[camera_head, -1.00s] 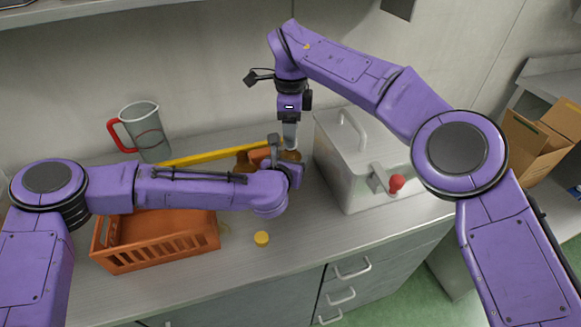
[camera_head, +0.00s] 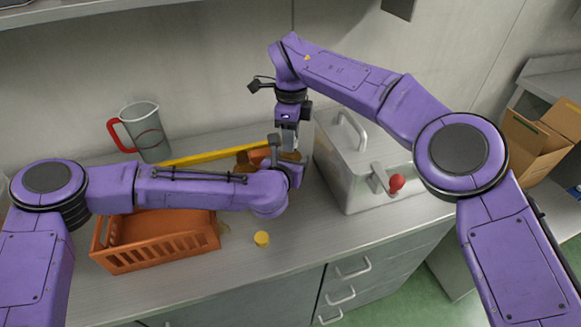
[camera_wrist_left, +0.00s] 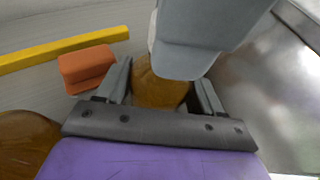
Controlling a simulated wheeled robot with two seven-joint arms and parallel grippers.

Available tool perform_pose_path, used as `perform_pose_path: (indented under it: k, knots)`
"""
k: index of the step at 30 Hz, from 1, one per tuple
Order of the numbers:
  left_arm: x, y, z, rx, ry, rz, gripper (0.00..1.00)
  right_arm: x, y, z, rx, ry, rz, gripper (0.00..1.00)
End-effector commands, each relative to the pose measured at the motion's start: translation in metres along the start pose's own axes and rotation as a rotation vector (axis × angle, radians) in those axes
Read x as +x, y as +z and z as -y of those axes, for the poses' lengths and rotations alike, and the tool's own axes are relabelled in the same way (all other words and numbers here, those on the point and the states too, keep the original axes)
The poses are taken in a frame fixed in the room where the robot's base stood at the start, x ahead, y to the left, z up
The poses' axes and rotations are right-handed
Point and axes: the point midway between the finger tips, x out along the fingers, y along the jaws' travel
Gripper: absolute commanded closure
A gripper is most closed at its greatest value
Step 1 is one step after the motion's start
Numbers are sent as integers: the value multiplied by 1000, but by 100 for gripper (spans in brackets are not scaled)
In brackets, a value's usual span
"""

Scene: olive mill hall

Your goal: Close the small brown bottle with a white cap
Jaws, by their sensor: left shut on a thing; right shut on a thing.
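The small brown bottle (camera_wrist_left: 160,90) stands between the fingers of my left gripper (camera_wrist_left: 165,88), which is shut on it. In the head view the bottle (camera_head: 291,157) shows only in part behind my left wrist. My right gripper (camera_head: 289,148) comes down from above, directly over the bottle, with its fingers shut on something. In the left wrist view the right gripper's grey fingers (camera_wrist_left: 200,40) hide the bottle's top. A thin white edge, probably the white cap (camera_wrist_left: 152,32), shows beside them. I cannot tell how the cap sits on the bottle.
A larger brown item (camera_wrist_left: 22,142) and an orange block (camera_wrist_left: 88,67) lie left of the bottle. A yellow bar (camera_head: 205,155) runs behind. A steel box (camera_head: 350,175) stands close right. An orange crate (camera_head: 160,252), red-handled jug (camera_head: 147,132) and yellow cap (camera_head: 262,239) are also on the counter.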

Motion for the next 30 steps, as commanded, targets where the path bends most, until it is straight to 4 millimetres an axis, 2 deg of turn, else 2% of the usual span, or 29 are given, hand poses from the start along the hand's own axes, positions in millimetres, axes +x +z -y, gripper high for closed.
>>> perform_pose_path:
  k: [15, 18, 23, 24, 25, 26, 30]
  knots:
    - [0, -2, 0, 0, 1, -4, 100, 2, 1, -1, 1530, 3, -2, 100]
    - [0, -2, 0, 0, 1, -4, 100, 2, 1, -1, 1736, 4, -3, 100]
    - [0, -2, 0, 0, 1, -4, 100, 2, 1, -1, 1752, 3, -2, 100]
    - [0, -2, 0, 0, 1, -4, 100, 2, 1, -1, 1752, 2, -2, 56]
    - [0, -2, 0, 0, 1, -4, 100, 2, 1, -1, 1751, 2, -2, 47]
    - [0, -2, 0, 0, 1, -4, 100, 2, 1, -1, 1751, 2, -2, 41]
    - [0, -2, 0, 0, 1, -4, 100, 2, 1, -1, 1750, 1, -2, 41]
